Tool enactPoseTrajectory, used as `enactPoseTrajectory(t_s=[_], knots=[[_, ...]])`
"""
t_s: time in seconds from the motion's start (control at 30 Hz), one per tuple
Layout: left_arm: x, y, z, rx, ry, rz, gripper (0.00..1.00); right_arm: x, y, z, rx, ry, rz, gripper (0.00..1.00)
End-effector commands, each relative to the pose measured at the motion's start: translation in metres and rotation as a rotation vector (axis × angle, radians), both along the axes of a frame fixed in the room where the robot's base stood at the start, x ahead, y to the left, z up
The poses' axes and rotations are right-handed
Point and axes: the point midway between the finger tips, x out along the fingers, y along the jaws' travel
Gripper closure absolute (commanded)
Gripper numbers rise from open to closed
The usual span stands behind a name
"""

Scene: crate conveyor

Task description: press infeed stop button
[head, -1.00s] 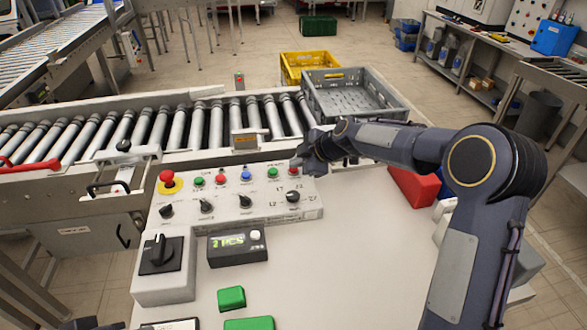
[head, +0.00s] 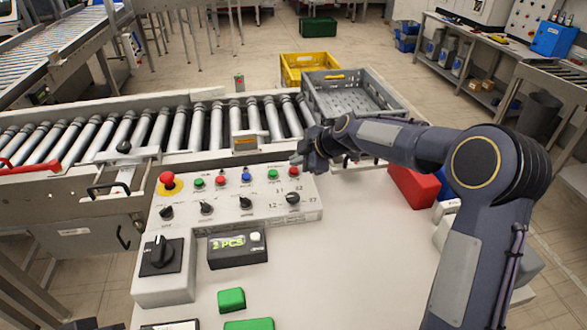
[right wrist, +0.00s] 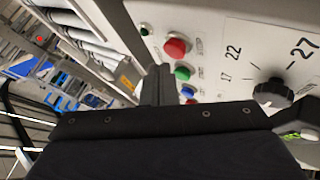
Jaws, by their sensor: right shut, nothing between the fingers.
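The control panel (head: 270,212) carries a row of small round buttons. A red button (head: 293,171) is at the right end, with a green button (head: 273,174) beside it; these also show in the right wrist view as red (right wrist: 176,47) and green (right wrist: 184,73). Another red button (head: 220,181) is further left. The labels are too small to read, so I cannot tell which red one is the infeed stop. My right gripper (head: 297,160) is shut and empty, just above and behind the right-end red button, seemingly apart from it. My left gripper is not in view.
A red mushroom button (head: 167,177) stands at the panel's left, with black rotary knobs (head: 293,198) along the front. The roller conveyor (head: 199,128) runs behind; a grey crate (head: 352,108) stands at its right end. A display box (head: 236,248) sits in front.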

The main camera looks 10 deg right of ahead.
Motion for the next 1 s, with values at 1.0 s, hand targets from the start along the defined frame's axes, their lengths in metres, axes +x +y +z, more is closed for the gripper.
enactPoseTrajectory(t_s=[1.0], knots=[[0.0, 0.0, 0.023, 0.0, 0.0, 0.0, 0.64, 0.0, 0.0, 0.05, 0.0, -0.001, -0.001, 1.0]])
